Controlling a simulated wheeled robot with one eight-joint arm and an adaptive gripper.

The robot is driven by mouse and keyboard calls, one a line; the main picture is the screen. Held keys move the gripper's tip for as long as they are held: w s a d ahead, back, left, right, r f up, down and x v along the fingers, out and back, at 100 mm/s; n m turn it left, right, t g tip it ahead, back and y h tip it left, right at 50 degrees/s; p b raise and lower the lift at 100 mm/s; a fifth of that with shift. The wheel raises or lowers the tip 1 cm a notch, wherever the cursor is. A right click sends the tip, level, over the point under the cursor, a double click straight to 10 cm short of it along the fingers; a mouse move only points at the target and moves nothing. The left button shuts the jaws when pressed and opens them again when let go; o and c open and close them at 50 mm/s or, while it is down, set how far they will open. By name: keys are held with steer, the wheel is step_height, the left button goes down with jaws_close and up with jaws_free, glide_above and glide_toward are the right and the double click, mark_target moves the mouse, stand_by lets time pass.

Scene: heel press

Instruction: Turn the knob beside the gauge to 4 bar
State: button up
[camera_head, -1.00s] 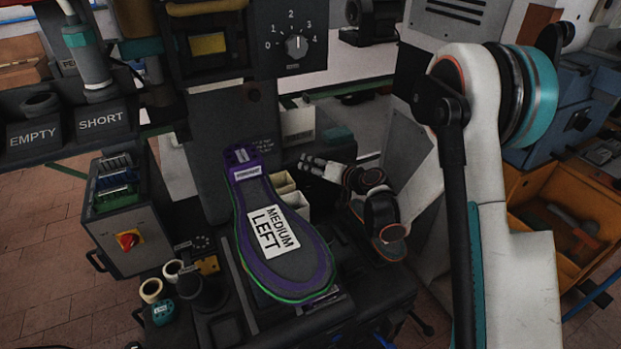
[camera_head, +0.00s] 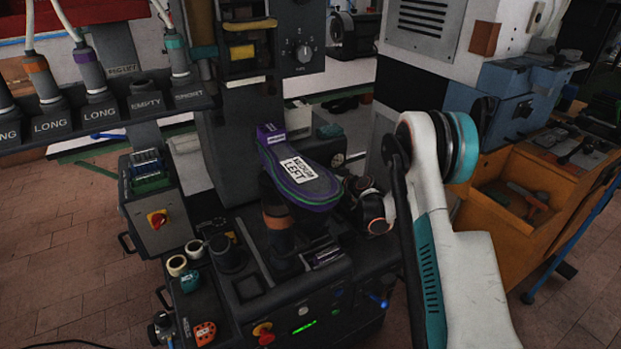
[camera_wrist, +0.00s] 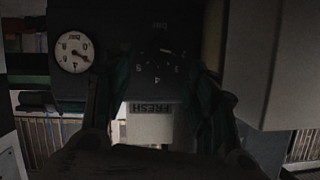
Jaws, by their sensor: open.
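In the wrist view, which is upside down, a dark knob (camera_wrist: 160,52) sits on a dark panel amid a ring of pale numbers, with 4 the clearest. A short pale mark shows on the knob, toward the picture's right; its exact reading is too dim to tell. The round white gauge (camera_wrist: 73,52) is left of the knob; its needle is hard to read. It appears in the head view (camera_head: 338,160) behind the insole. My gripper (camera_wrist: 162,78) is open, its dark fingers on either side of the knob area; contact is not visible. In the head view the gripper is mostly hidden.
A purple-edged insole marked MEDIUM LEFT (camera_head: 300,177) stands over the press. Another numbered knob (camera_head: 303,51) is higher on the machine. A bin labelled FRESH (camera_wrist: 152,126) shows between my fingers. A control box (camera_head: 152,205) stands left; an orange bench (camera_head: 490,205) stands right.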

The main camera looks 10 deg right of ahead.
steer(key=b+x, duration=0.2)
steer(key=x, duration=0.6)
steer(key=shift+w, duration=0.35)
steer(key=shift+a+f, duration=0.1)
steer(key=shift+a, duration=0.05)
steer(key=shift+c, duration=0.6)
steer(key=c, duration=0.9)
